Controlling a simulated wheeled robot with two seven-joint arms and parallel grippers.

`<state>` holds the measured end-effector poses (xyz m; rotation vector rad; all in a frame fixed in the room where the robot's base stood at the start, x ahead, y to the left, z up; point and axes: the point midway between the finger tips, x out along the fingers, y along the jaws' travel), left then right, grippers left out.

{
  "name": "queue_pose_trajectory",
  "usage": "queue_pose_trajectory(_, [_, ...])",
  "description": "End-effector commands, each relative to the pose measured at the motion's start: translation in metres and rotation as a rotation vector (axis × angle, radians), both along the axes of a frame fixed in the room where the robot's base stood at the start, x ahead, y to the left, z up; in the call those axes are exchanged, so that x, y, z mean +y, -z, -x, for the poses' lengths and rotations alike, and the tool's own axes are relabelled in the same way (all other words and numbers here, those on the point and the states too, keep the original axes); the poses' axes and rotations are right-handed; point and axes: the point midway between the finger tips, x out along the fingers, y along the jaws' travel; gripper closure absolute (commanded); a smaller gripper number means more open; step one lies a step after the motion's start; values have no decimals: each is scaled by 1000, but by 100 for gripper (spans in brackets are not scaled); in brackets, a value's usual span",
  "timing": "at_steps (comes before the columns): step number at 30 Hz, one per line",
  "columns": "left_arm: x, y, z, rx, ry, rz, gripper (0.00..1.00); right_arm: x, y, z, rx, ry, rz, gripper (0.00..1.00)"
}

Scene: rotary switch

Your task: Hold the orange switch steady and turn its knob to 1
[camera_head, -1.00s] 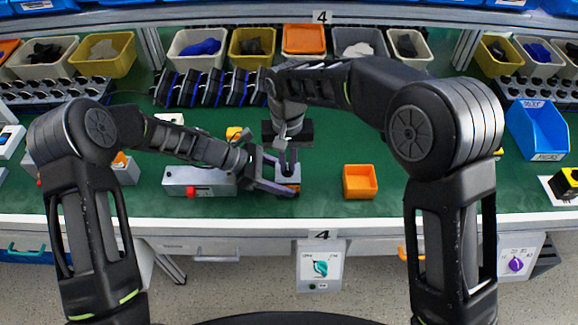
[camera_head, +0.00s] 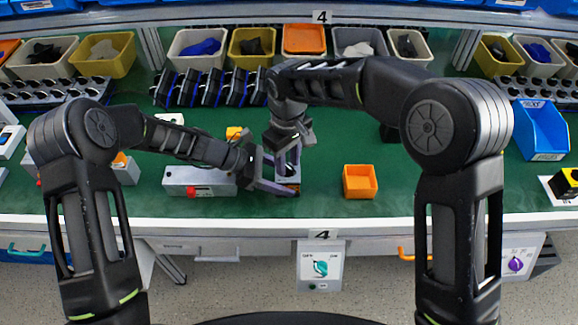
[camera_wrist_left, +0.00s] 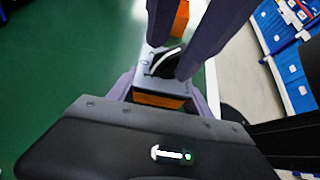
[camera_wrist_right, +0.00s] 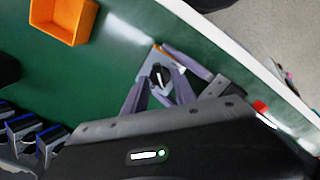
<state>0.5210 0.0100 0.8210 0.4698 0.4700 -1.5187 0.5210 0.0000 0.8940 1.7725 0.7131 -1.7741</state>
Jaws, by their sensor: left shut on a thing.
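The orange switch (camera_wrist_left: 158,100) has a grey top plate and a black knob (camera_wrist_left: 165,62) with a white stripe. It sits on the green bench near the front edge, and also shows in the head view (camera_head: 287,187). My left gripper (camera_head: 276,189) is shut on the switch, with a finger along each side. My right gripper (camera_wrist_right: 160,84) points down from above, its fingers apart on either side of the knob (camera_wrist_right: 158,75). I cannot tell whether they touch it. The dial marks are too small to read.
An empty orange bin (camera_head: 360,182) stands right of the switch. A grey box with a red button (camera_head: 200,182) stands to its left. A row of black and blue parts (camera_head: 210,88) is behind. Green bench is clear between the bin and the blue bin (camera_head: 538,130).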

Motion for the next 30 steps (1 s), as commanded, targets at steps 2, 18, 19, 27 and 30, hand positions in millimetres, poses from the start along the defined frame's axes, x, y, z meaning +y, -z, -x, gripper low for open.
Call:
queue_pose_trajectory(2, [0, 0, 0, 0, 0, 0, 84, 0, -4, 0, -1, 0, -1, 67])
queue_pose_trajectory(18, [0, 0, 0, 0, 0, 0, 84, 0, -46, 0, -2, 1, -1, 67])
queue_pose_trajectory(19, [0, 0, 0, 0, 0, 0, 84, 0, -48, 0, -1, 1, 0, 67])
queue_pose_trajectory(27, [0, 0, 0, 1, 1, 0, 84, 0, -49, 0, -1, 0, -1, 67])
queue_pose_trajectory(30, [0, 0, 0, 1, 1, 0, 36, 0, -49, 0, -1, 0, -1, 67])
